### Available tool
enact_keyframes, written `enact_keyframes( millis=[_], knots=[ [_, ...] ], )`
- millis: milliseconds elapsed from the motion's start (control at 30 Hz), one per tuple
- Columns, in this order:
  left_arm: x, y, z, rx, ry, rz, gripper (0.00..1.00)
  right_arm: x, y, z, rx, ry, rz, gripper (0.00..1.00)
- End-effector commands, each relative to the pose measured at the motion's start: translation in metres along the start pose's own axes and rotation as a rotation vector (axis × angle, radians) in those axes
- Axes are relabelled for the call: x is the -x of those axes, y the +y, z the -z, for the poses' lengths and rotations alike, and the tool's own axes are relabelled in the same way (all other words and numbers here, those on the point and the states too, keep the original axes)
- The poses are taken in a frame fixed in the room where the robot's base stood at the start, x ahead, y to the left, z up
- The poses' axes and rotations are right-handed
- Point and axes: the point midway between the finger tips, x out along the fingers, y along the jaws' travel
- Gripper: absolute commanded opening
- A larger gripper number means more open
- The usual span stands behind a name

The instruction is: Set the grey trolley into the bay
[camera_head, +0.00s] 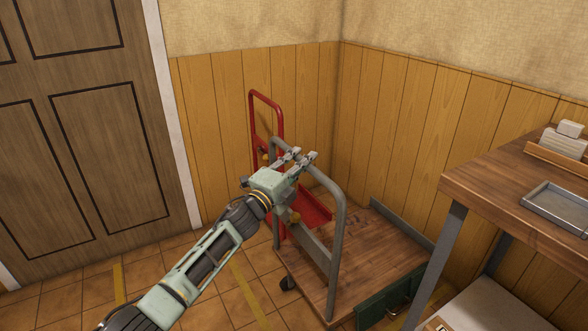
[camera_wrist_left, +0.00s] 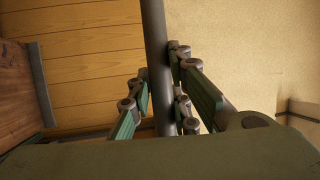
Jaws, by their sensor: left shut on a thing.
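The grey trolley (camera_head: 339,210) has a tall grey tube handle and a flat wooden deck (camera_head: 375,260). It stands on the tiled floor near the room's corner. My left gripper (camera_head: 303,158) is at the top of the handle and shut on its bar. In the left wrist view the grey bar (camera_wrist_left: 155,45) runs between the fingers of my left gripper (camera_wrist_left: 160,100). Yellow floor strips (camera_head: 246,293) (camera_head: 118,283) show left of the trolley; I cannot tell whether they mark the bay. My right gripper is not in view.
A red hand truck (camera_head: 253,128) stands behind the trolley handle, by the wood-panelled wall. A green box (camera_head: 376,309) is at the deck's front right. A wooden table (camera_head: 480,190) with a grey tray (camera_head: 563,205) stands at right. Tiles before the door (camera_head: 90,130) are clear.

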Motion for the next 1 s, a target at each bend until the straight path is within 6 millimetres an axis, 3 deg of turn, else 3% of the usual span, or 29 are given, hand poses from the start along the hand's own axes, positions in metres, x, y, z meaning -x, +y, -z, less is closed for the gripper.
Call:
enact_keyframes(
  millis=[567,600,800,1000],
  knots=[
    [-0.0095,0.0004,0.0055,0.007,0.002,0.002,0.0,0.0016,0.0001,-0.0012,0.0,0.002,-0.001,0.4],
    [-0.0095,0.0004,0.0055,0.008,0.001,0.002,0.18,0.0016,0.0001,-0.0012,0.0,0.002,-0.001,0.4],
    [-0.0089,0.0009,0.0046,0.005,0.0,0.001,0.36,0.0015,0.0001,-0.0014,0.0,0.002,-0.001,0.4],
    [-0.0083,0.0017,0.0036,0.003,-0.001,0.0,0.37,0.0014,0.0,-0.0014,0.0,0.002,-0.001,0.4]
  ],
)
